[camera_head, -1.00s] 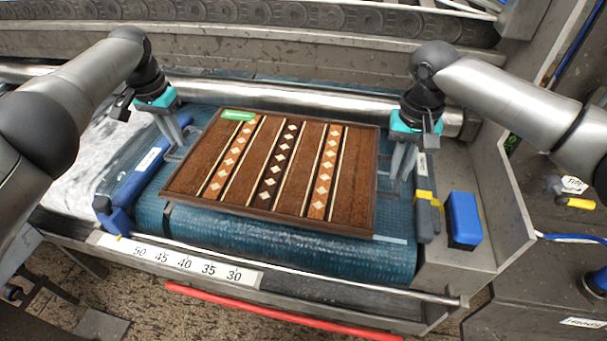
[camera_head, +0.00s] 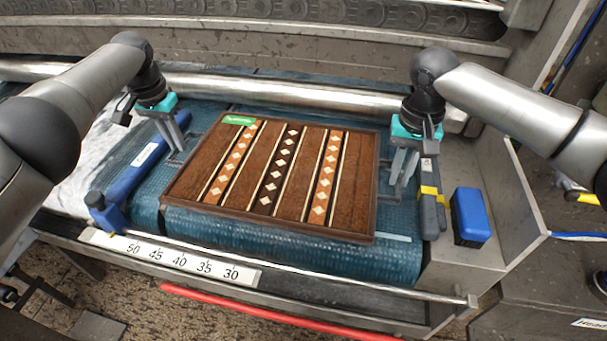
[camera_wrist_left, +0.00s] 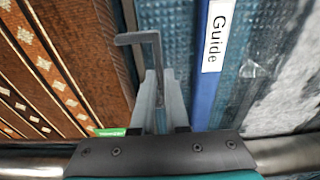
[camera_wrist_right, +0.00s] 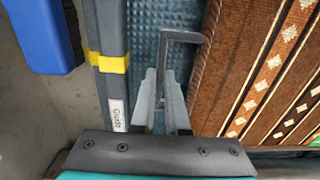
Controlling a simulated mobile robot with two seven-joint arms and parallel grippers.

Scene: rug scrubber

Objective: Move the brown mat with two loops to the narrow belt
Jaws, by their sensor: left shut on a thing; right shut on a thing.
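The brown mat (camera_head: 222,190) with diamond stripes and a green label lies over the blue textured belt (camera_head: 300,252) in the head view. Its front edge reaches toward the belt's rounded front. My left gripper (camera_head: 180,150) is shut on the grey loop (camera_wrist_left: 145,40) at the mat's left side. My right gripper (camera_head: 400,180) is shut on the grey loop (camera_wrist_right: 180,37) at the mat's right side. The mat also shows in the left wrist view (camera_wrist_left: 85,60) and the right wrist view (camera_wrist_right: 230,60). I cannot tell whether the mat touches the belt.
A blue guide bar (camera_head: 138,176) stands left of the mat, and a grey guide with yellow tape (camera_head: 430,195) stands at its right. A blue block (camera_head: 469,217) is further right. A steel roller (camera_head: 290,95) runs behind; a numbered scale (camera_head: 170,256) and red bar (camera_head: 270,318) are in front.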

